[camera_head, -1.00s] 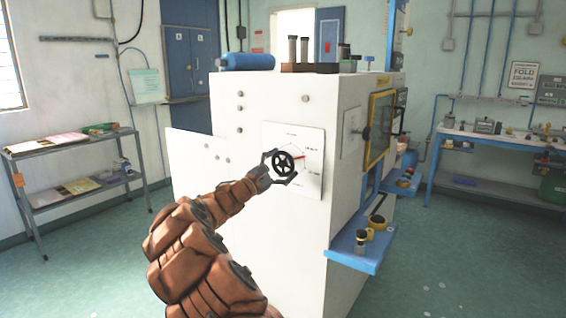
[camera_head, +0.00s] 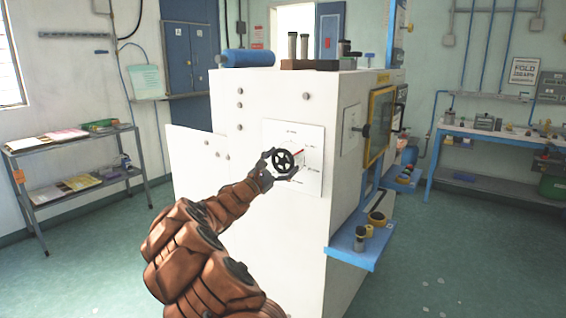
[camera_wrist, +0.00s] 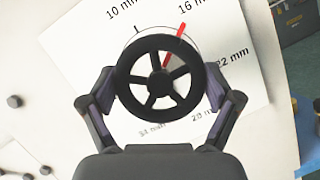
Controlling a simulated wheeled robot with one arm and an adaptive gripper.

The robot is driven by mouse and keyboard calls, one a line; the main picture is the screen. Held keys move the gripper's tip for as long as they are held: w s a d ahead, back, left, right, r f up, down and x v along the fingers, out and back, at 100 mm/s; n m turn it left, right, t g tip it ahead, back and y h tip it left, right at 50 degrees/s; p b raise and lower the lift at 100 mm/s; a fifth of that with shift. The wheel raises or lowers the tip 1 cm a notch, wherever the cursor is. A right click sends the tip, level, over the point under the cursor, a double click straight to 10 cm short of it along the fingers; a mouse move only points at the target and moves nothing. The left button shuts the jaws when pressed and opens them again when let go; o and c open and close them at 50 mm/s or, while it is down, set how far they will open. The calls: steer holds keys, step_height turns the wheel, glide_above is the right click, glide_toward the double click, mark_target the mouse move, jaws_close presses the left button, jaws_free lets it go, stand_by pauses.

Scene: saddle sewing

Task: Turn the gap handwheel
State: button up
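The gap handwheel (camera_head: 284,161) is a black spoked wheel on a white dial plate (camera_head: 310,182) on the side of the white machine. It also shows in the wrist view (camera_wrist: 158,84). My gripper (camera_head: 281,166) has its two fingers on opposite sides of the rim, apparently touching it. In the wrist view my gripper (camera_wrist: 159,92) spans the wheel from left to right. A red pointer (camera_wrist: 174,45) reaches out from behind the wheel and points close to the "16 mm" label. The 10, 16 and 22 mm labels show, partly cropped; lower labels are small and blurred.
The white machine (camera_head: 270,240) fills the middle. A blue shelf (camera_head: 345,252) with small containers juts out at its right. A metal shelf rack (camera_head: 85,170) stands at the left wall, and a workbench (camera_head: 500,138) at the right. Floor is free at the left.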

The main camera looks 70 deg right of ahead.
steer(key=shift+o, duration=0.9)
steer(key=v, duration=1.2)
